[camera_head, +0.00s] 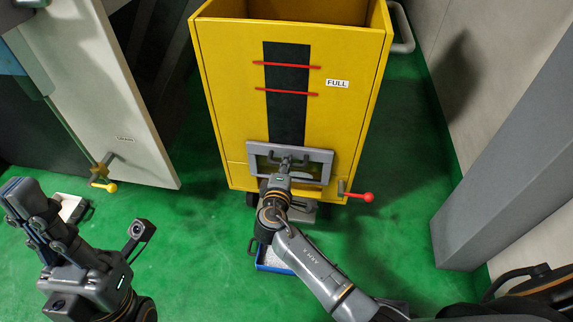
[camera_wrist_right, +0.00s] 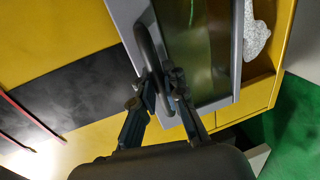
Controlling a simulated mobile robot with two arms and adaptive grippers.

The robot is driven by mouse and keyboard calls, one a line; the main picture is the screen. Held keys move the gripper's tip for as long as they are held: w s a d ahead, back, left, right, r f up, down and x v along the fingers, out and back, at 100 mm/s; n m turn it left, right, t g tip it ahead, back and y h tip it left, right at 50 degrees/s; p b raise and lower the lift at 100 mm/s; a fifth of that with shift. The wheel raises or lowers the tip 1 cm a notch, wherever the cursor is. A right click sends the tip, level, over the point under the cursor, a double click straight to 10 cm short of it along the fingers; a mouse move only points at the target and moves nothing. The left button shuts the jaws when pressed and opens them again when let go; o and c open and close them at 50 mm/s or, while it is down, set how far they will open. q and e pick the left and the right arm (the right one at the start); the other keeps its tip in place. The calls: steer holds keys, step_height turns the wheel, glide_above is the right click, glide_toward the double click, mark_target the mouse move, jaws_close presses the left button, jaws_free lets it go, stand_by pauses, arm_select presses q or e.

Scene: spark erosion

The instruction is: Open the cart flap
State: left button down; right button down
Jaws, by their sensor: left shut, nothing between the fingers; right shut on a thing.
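The yellow cart (camera_head: 225,95) stands upright in the middle of the head view. Its flap (camera_head: 326,156) is a grey frame with a see-through pane, low on the cart's front. My right gripper (camera_head: 287,166) is shut on the flap's dark handle, which shows clearly in the right wrist view (camera_wrist_right: 146,45). In that view a gap lies beside the flap's grey edge, with silvery crumpled material (camera_wrist_right: 257,40) inside, so the flap appears partly open. My left gripper (camera_head: 30,213) is shut and empty at the lower left, away from the cart.
A red-knobbed lever (camera_head: 366,197) sticks out at the cart's lower right. A blue-edged tray (camera_head: 268,262) is on the green floor below the cart, partly hidden by my right arm. A pale panel with a yellow-knobbed lever (camera_head: 108,186) is at left; a grey post (camera_head: 490,165) is at right.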

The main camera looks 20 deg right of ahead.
steer(key=shift+r, duration=0.1)
steer(key=c, duration=1.4)
jaws_free()
steer(key=shift+s, duration=0.15)
steer(key=v, duration=1.2)
